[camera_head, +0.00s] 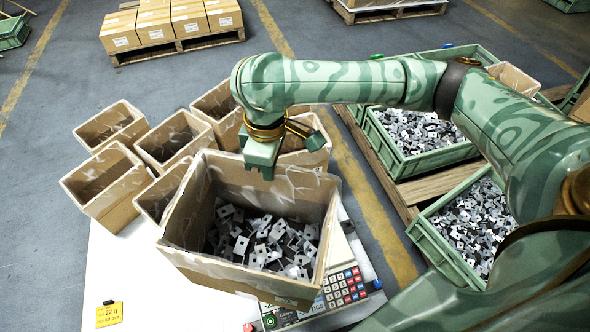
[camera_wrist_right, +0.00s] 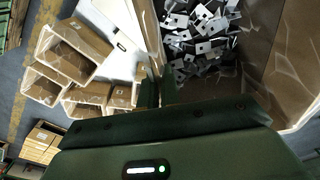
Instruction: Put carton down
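The open brown carton (camera_head: 185,262) is partly filled with grey stamped metal parts (camera_head: 265,245). It is in the front middle of the head view, over the counting scale (camera_head: 345,290), and hides most of it. I cannot tell whether its bottom touches the scale. My right gripper (camera_head: 262,170) is at the carton's far wall. In the right wrist view its fingers (camera_wrist_right: 158,92) sit on both sides of the carton wall (camera_wrist_right: 148,35), shut on it. The parts also show there (camera_wrist_right: 200,30). My left gripper is not in view.
Several empty cartons (camera_head: 105,180) crowd the white table (camera_head: 130,265) behind and left. A yellow label (camera_head: 109,314) lies at its front left, with clear tabletop near it. Green crates of parts (camera_head: 425,165) stand on a pallet (camera_head: 440,183) at right, under my right arm.

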